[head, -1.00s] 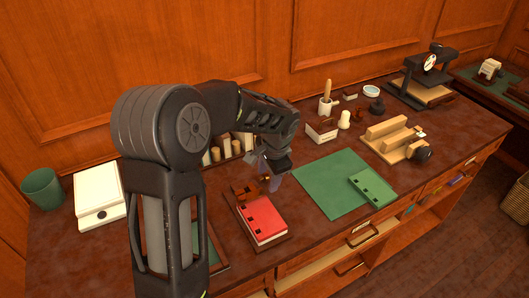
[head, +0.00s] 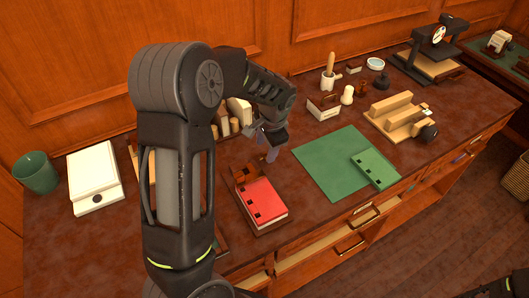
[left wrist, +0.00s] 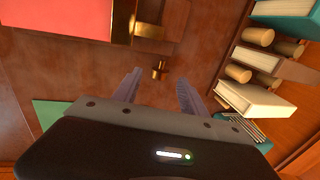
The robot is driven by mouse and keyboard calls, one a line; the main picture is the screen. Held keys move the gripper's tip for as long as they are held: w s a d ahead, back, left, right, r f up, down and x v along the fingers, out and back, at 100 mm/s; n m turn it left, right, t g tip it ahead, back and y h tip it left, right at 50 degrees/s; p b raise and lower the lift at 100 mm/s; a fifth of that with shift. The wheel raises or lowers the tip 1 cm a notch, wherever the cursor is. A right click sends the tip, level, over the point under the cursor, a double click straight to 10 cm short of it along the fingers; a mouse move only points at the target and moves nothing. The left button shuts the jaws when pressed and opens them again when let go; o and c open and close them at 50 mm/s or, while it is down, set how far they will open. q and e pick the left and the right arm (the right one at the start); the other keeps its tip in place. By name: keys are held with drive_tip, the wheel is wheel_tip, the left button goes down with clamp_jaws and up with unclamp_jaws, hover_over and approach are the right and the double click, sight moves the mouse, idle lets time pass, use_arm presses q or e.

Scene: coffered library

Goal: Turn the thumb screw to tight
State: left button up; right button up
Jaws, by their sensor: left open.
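A small brass thumb screw (left wrist: 159,69) shows in the left wrist view, beside a larger brass fitting (left wrist: 149,30) next to the red book (left wrist: 65,22). In the head view the red book (head: 264,203) lies on a wooden base with a brown wooden block (head: 245,173) at its far end. My left gripper (head: 269,150) hangs just beyond that block, fingers pointing down. In the left wrist view my left gripper (left wrist: 158,82) is open, with the screw between and just past its fingertips, apparently not touched. The screw cannot be made out in the head view.
A green mat (head: 325,165) with a green book (head: 375,168) lies to the right. A white scale-like box (head: 93,178) and green cup (head: 36,173) stand at the left. Books and rolls (left wrist: 250,95) stand close beside the gripper. The desk's front edge is near the red book.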

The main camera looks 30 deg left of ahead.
sight(264, 154)
use_arm(q)
drive_tip(key=shift+p+x, duration=0.35)
drive_tip(key=shift+x, duration=1.85)
drive_tip(key=shift+c, duration=0.4)
clamp_jaws()
